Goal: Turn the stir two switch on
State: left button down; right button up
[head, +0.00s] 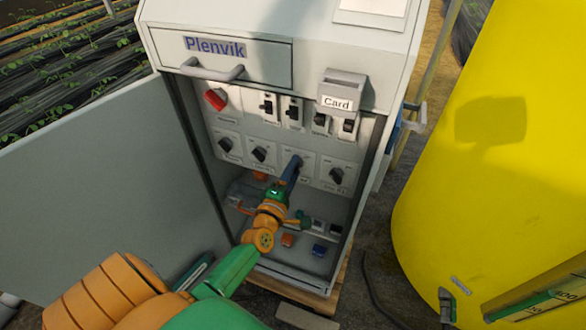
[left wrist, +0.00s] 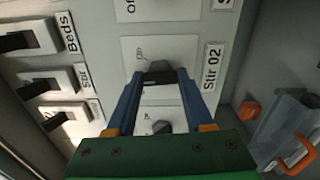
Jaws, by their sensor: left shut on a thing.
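The stir two switch is a dark rotary knob (left wrist: 158,70) on a pale plate, with the label "Stir 02" (left wrist: 213,67) beside it in the left wrist view. In the head view it is in the lower row of the cabinet panel, third from the left, mostly hidden by my gripper. My left gripper (head: 295,164) has its blue fingers on either side of the knob and is shut on it; the fingers also show in the left wrist view (left wrist: 158,82). I cannot tell which way the knob points. My right gripper is not in view.
Neighbouring knobs (head: 259,154) and (head: 336,175) sit close on each side. A row of rocker switches (head: 293,112) and a red knob (head: 215,99) are above. The open cabinet door (head: 110,190) stands left; a yellow tank (head: 500,150) stands right.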

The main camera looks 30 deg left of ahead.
pick_arm(q)
jog(key=shift+f+m+p, duration=0.1)
jog(key=shift+m+p, duration=0.9)
jog(key=shift+m, duration=3.8)
jog(key=shift+c, duration=1.4)
grip_release()
jog(key=v, duration=0.7)
jog(key=shift+p, duration=0.4)
